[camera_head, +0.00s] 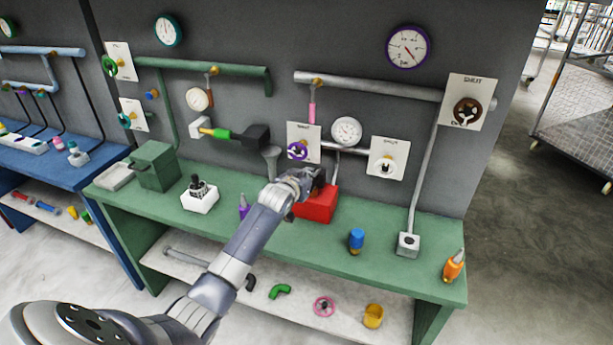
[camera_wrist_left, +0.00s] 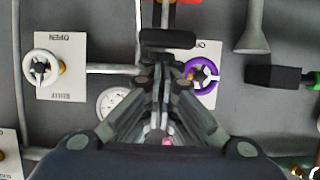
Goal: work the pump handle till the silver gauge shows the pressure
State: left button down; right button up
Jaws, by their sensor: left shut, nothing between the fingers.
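The red pump box (camera_head: 314,208) stands on the green bench against the wall. In the left wrist view its black crossbar handle (camera_wrist_left: 168,39) sits on a thin rod. My left gripper (camera_head: 314,182) is over the pump, partly covering it. In the wrist view my left gripper (camera_wrist_left: 165,68) is shut and empty, its tips close to the bar; I cannot tell whether they touch it. The silver-rimmed gauge (camera_head: 346,131) hangs on the wall behind the pump; its needle is too small to read. In the wrist view the gauge (camera_wrist_left: 112,102) is partly hidden by the fingers. My right gripper is not in view.
A purple valve wheel (camera_head: 298,150) and a white valve wheel (camera_head: 387,167) flank the gauge. A grey funnel (camera_head: 272,160) is left of the pump. A blue bottle (camera_head: 356,240) and an orange bottle (camera_head: 453,266) stand right on the green bench (camera_head: 300,255).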

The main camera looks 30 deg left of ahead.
pick_arm(q)
jog(key=f+t+b, duration=0.1)
jog(key=b, duration=0.2)
jog(key=f+t+b, duration=0.1)
jog(key=b, duration=0.3)
jog(key=shift+s+d+f+t+y, duration=0.15)
jog(key=shift+s+f+t+y, duration=0.15)
jog(key=shift+s+f, duration=0.1)
jog(key=f+b, duration=0.1)
jog(key=f, duration=0.1)
jog(key=s+f+b, duration=0.1)
jog(key=shift+s+d+f, duration=0.1)
jog(key=shift+f, duration=0.25)
